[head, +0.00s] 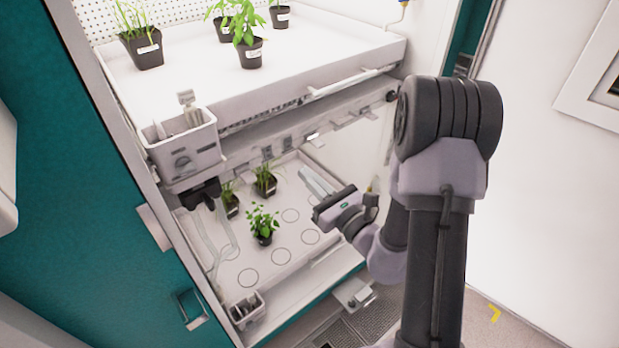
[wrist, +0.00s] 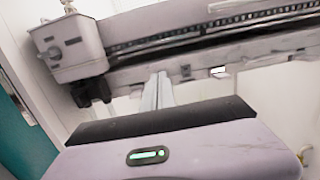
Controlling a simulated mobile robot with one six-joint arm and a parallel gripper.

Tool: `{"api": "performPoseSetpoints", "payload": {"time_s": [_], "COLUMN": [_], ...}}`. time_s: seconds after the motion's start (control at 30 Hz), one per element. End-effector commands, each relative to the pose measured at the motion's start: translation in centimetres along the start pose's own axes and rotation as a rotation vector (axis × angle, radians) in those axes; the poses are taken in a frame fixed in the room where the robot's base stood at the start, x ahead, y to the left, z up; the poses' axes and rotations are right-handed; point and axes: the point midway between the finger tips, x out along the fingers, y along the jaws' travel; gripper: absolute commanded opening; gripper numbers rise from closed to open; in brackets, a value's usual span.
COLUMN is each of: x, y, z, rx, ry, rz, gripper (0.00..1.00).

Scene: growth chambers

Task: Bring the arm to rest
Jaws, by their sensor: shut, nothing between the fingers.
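My arm (head: 435,260) rises at the right of the head view, bends at a dark grey joint and reaches left into the lower bay of the growth chamber. My gripper (head: 306,174) is over the right part of the lower tray (head: 262,287), its pale fingers pointing to the back left. In the wrist view the fingers of my gripper (wrist: 157,88) lie side by side, shut and empty, below the underside of the upper shelf. They touch nothing that I can see. The gripper body hides part of the tray.
The upper shelf (head: 290,75) overhangs the lower bay and holds several potted plants. A leafy plant (head: 264,226) and two grassy pots (head: 265,180) stand on the lower tray. A grey caddy (head: 185,150) hangs at the shelf's left corner. Several tray circles are empty.

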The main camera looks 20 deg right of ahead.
Motion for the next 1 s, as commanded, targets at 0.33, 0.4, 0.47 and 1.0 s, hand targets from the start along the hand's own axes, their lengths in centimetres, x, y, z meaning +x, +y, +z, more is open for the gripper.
{"api": "performPoseSetpoints", "payload": {"time_s": [0.33, 0.4, 0.47, 1.0], "x": [-0.2, -0.2, -0.2, -18.1], "y": [0.1, 0.1, 0.1, 25.1], "z": [0.0, 0.0, 0.0, 7.7], "rx": [0.0, 0.0, 0.0, -1.269], "ry": [0.001, 0.001, 0.001, 0.286], "rz": [0.001, 0.001, 0.002, 1.477], "gripper": [0.0, 0.0, 0.0, 0.0]}}
